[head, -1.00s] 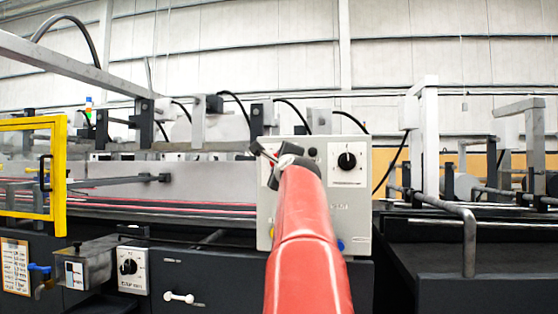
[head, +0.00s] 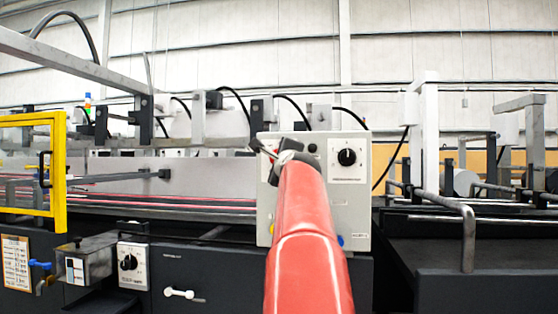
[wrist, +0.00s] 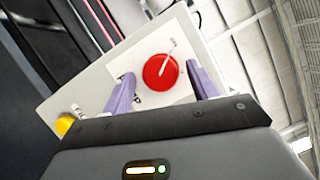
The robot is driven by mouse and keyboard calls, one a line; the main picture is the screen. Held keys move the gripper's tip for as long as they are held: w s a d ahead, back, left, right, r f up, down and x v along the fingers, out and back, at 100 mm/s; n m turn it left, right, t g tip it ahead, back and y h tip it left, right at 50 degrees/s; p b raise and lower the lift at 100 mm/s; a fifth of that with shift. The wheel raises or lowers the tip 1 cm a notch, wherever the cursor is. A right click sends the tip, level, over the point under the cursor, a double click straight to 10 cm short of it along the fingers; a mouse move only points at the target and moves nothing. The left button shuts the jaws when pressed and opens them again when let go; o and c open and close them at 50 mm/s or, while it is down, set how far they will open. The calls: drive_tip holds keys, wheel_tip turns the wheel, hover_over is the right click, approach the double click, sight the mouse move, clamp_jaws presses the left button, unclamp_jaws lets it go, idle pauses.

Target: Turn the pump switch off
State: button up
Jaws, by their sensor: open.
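A red round switch (wrist: 160,72) with a pale lever sits on a white plate on a light grey control panel (wrist: 88,88) in the wrist view. My gripper (wrist: 160,69) is open, with its two purple fingers on either side of the red switch. I cannot tell whether they touch it. In the head view my gripper (head: 272,158) is in front of the upper left of the same panel (head: 358,210), and my red arm hides much of the panel. No label naming the pump switch is readable.
A black rotary knob (head: 346,157) is on the panel's right side. A yellow button (wrist: 64,124) and a blue button (head: 340,240) are lower down. Another rotary knob (head: 128,263) is at lower left, near a yellow guard frame (head: 59,175). Metal rails (head: 468,240) stand at right.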

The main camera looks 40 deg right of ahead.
drive_tip(key=b+v, duration=0.1)
drive_tip(key=v, duration=0.6)
drive_tip(key=shift+s+a, duration=0.15)
drive_tip(key=shift+s, duration=0.2)
drive_tip(key=shift+f, duration=0.1)
